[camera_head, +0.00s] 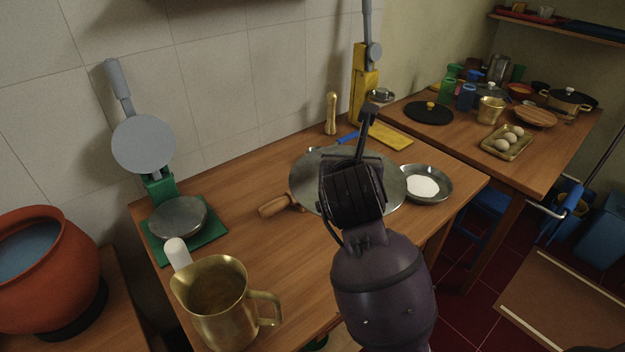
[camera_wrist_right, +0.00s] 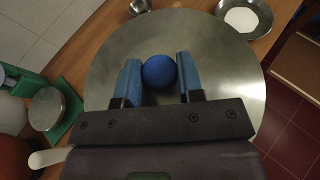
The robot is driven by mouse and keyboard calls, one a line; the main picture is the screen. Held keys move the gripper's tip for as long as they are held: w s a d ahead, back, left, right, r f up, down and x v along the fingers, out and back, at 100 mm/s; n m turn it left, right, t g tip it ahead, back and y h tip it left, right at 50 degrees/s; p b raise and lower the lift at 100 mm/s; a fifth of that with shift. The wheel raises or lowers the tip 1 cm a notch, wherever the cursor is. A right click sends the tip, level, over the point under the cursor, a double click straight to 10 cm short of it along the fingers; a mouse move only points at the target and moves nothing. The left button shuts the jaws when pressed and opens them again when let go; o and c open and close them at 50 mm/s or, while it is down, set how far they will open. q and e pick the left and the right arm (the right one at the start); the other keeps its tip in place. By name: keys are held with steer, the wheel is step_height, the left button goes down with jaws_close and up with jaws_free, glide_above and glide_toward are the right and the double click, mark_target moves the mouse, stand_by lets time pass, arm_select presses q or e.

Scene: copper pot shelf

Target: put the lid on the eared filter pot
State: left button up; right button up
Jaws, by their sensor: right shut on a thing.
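A large round grey metal lid (camera_head: 306,181) with a blue knob lies flat over the middle of the wooden table. In the right wrist view the blue knob (camera_wrist_right: 159,72) stands between the two blue fingers of my right gripper (camera_wrist_right: 159,82), which is shut on it. In the head view my right wrist hides the knob and part of the lid. I cannot tell whether the lid touches the table. An open orange clay pot (camera_head: 62,285), blue inside, stands at the far left; I see no clear ears on it. My left gripper is not in view.
A green press (camera_head: 190,245) and a brass jug (camera_head: 215,300) stand on the left of the table. A wooden handle (camera_head: 275,206) pokes out beside the lid. A pan of white powder (camera_head: 424,184) is at its right. A yellow press (camera_head: 362,85) stands behind.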

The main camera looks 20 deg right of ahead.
steer(key=shift+w+f, duration=0.1)
steer(key=shift+w, duration=0.2)
step_height(320, 180, down, 19)
steer(key=b, duration=0.5)
steer(key=shift+f, duration=0.5)
steer(key=o, duration=0.9)
steer(key=shift+c, duration=0.2)
steer(key=shift+o, duration=0.6)
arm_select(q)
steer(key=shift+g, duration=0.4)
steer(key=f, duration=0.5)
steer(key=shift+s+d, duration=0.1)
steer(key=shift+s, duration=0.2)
